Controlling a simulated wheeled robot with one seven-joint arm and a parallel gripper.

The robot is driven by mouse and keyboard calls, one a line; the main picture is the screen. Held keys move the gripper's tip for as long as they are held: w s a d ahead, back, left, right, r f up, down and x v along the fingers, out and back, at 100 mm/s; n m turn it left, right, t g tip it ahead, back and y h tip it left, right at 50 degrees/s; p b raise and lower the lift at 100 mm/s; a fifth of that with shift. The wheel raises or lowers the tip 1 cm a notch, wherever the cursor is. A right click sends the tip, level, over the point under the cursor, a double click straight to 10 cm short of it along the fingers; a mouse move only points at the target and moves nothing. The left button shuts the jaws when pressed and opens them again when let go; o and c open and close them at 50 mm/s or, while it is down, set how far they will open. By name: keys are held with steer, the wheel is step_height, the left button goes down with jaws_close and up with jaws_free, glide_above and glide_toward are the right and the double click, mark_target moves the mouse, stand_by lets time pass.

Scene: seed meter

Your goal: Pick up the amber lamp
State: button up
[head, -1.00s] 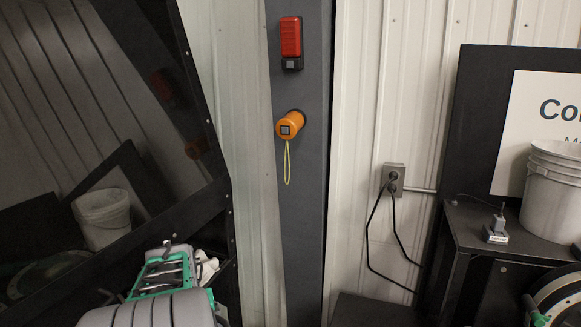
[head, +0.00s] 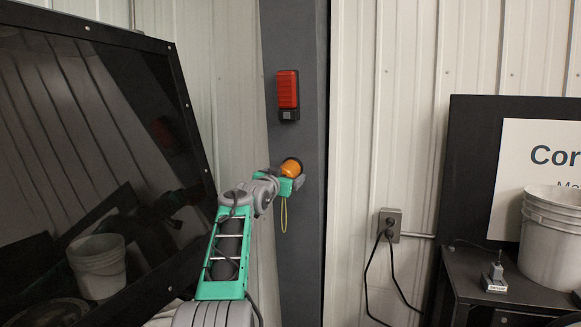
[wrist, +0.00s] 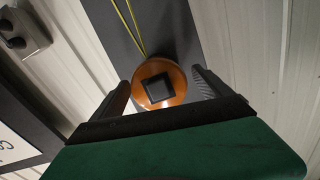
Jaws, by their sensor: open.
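The amber lamp (head: 291,168) is a round orange body mounted on a dark grey post, with a yellow cord loop (head: 284,214) hanging below it. In the wrist view the amber lamp (wrist: 160,84) shows its round end with a dark square in the middle. My gripper (head: 293,184) is at the lamp in the head view and hides part of it. In the wrist view my gripper (wrist: 160,88) is open, with one finger on each side of the lamp. A gap shows at the right finger; whether the left finger touches is unclear.
A red lamp (head: 288,90) is on the same post (head: 297,45) above. A dark glossy panel (head: 90,130) stands at the left. A wall outlet with cables (head: 390,224), a bench (head: 465,262) and a white bucket (head: 552,235) are at the right.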

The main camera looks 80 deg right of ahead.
steer(key=d+p, duration=0.2)
steer(key=d, duration=0.2)
steer(key=shift+s+p, duration=0.15)
steer(key=shift+p, duration=0.15)
steer(key=shift+a, duration=0.1)
steer(key=c, duration=1.5)
steer(key=shift+a+r, duration=0.1)
steer(key=shift+r, duration=0.05)
steer(key=shift+c, duration=0.2)
steer(key=shift+a+r+b, duration=0.2)
steer(key=shift+b, duration=0.3)
steer(key=a+r+b, duration=0.3)
steer(key=a+b, duration=0.2)
steer(key=a, duration=0.4)
steer(key=w+a+r+b, duration=0.1)
steer(key=a+r+b, duration=0.2)
steer(key=a, duration=0.6)
steer(key=shift+w+a+r+b, duration=0.15)
steer(key=shift+w+r+b, duration=0.15)
steer(key=shift+b, duration=0.65)
